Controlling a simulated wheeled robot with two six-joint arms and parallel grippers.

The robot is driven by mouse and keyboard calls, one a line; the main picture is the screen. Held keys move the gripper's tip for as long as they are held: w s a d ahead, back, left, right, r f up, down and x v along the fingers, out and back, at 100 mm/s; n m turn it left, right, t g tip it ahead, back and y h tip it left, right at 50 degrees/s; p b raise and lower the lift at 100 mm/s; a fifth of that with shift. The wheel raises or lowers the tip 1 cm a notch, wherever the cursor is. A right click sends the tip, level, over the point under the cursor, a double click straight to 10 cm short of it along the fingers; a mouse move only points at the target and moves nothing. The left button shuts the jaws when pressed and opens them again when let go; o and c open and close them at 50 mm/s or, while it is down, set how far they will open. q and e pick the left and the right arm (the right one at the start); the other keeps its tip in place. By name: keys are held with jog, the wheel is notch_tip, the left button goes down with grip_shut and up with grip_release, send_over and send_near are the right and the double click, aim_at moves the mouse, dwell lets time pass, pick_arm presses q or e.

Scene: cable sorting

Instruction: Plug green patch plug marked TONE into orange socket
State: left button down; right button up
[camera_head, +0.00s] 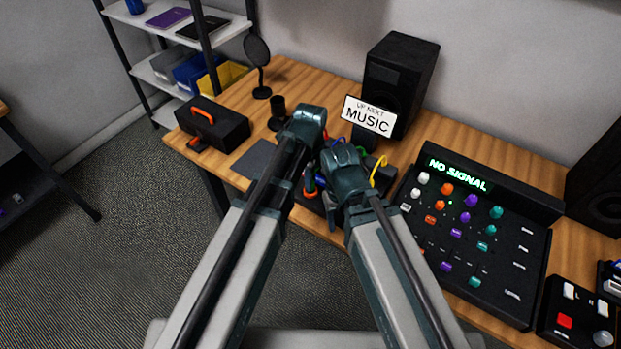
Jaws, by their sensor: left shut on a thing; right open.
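My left gripper (307,123) is over the table's front-middle part, above a cluster of coloured cables. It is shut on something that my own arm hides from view. My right gripper (345,166) is open, just right of and lower than the left one, and its fingertips are hard to make out. A yellow cable (380,171) loops just right of it. A small orange and blue piece (310,189) shows between the two arms. I cannot make out the green TONE plug. I cannot tell which orange part is the socket.
A black mixer (487,245) with coloured knobs and a "NO SIGNAL" display stands at right. A "MUSIC" sign (368,116) and a speaker (400,72) stand behind the grippers. A black toolbox (212,124) and microphone (258,55) are at left. The wooden table (300,84) is bare between microphone and speaker.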

pick_arm(q)
jog(key=c, duration=0.6)
grip_release()
jog(key=shift+o, duration=0.3)
jog(key=o, duration=0.4)
jog(key=shift+o, duration=0.2)
jog(key=shift+r, duration=0.1)
pick_arm(e)
jog(key=shift+r, duration=0.1)
pick_arm(q)
notch_tip(320, 180, up, 7)
jog(key=p, duration=0.7)
pick_arm(e)
notch_tip(320, 180, up, 7)
